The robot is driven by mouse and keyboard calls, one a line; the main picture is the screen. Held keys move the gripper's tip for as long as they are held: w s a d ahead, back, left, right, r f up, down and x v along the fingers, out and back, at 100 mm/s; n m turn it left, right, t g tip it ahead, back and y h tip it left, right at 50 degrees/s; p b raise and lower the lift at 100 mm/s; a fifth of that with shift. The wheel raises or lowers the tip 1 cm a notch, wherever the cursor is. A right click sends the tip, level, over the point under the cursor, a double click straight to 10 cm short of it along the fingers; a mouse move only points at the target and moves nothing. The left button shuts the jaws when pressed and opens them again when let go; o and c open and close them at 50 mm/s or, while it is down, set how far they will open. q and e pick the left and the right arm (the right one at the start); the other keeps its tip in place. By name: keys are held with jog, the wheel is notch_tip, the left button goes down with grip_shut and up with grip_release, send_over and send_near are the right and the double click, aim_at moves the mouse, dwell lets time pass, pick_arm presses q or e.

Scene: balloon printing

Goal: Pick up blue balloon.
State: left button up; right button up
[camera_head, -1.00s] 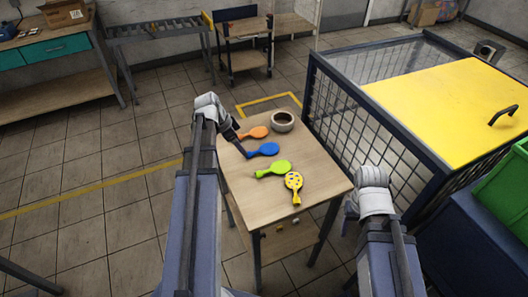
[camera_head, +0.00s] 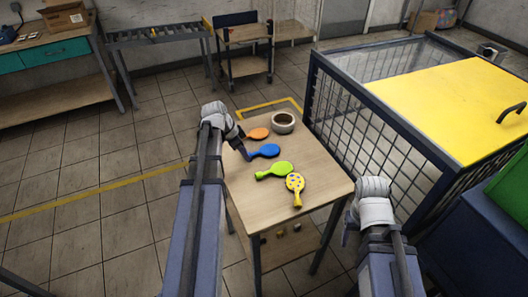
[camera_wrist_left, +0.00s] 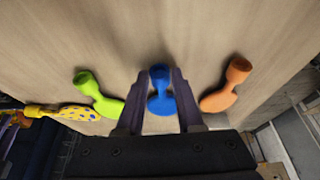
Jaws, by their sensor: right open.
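In the left wrist view the blue balloon (camera_wrist_left: 160,104) lies between the two fingers of my left gripper (camera_wrist_left: 161,76). The fingers flank its narrow end closely; I cannot tell whether they press on it. The balloon appears to rest on the tabletop. My right gripper (camera_head: 346,236) is open and empty, low beside the table's right front corner, partly hidden by its arm.
On the table (camera_head: 250,205), an orange balloon (camera_head: 258,134) lies behind the blue one. A green balloon (camera_head: 275,170) and a yellow dotted balloon (camera_head: 295,185) lie in front. A round bowl (camera_head: 283,122) stands at the back. A yellow-topped cage (camera_head: 450,105) stands to the right.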

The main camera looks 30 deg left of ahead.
pick_arm(q)
grip_shut()
notch_tip(320, 180, up, 10)
jog(key=p, duration=1)
pick_arm(e)
notch_tip(320, 180, up, 10)
jog(key=shift+c, duration=0.8)
pick_arm(q)
jog(key=shift+s, duration=0.1)
pick_arm(e)
jog(key=shift+s, duration=0.1)
